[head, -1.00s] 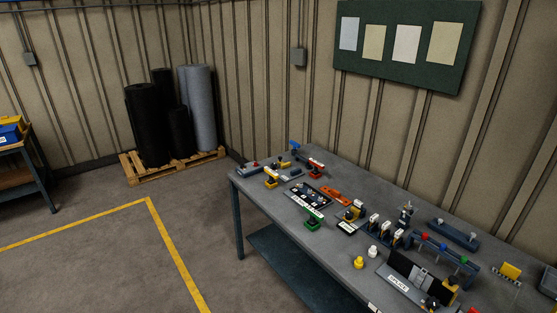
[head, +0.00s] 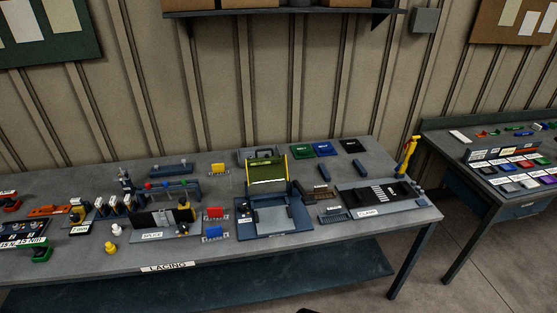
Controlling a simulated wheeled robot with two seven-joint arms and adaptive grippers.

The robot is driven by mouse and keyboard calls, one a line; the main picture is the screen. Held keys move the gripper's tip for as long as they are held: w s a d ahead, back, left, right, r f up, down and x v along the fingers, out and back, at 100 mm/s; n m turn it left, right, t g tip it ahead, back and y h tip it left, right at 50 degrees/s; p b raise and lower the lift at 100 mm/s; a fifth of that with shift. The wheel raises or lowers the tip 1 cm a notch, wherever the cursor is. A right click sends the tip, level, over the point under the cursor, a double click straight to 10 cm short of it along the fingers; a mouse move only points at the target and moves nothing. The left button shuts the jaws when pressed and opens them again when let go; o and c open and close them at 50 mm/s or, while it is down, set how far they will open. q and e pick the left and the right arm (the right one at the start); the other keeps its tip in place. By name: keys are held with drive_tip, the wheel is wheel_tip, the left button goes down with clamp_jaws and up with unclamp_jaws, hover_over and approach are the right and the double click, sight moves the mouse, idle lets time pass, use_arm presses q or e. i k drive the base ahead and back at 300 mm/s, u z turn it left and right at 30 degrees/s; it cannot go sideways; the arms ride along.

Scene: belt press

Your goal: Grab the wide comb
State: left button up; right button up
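Three comb-like pieces with pale toothed lower edges lie on the grey lacing bench: a yellow comb (head: 218,168) toward the back, a red comb (head: 214,213) nearer the front, and a blue comb (head: 214,232) just in front of the red one. They are too small to tell which is the wide comb. All three lie left of the press with the yellow handle frame. Neither of my grippers shows in the head view.
The lacing bench (head: 170,254) carries the press (head: 285,216), a splice plate (head: 153,221) and a clamp plate (head: 385,200). Green, blue and black pads lie at the back. A second bench (head: 480,165) with coloured bins stands at right, past a gap of floor.

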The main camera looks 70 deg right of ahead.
sight(319, 193)
drive_tip(key=z, duration=0.9)
drive_tip(key=i, duration=0.25)
drive_tip(key=z, duration=0.85)
drive_tip(key=i, duration=0.95)
drive_tip(key=z, duration=0.7)
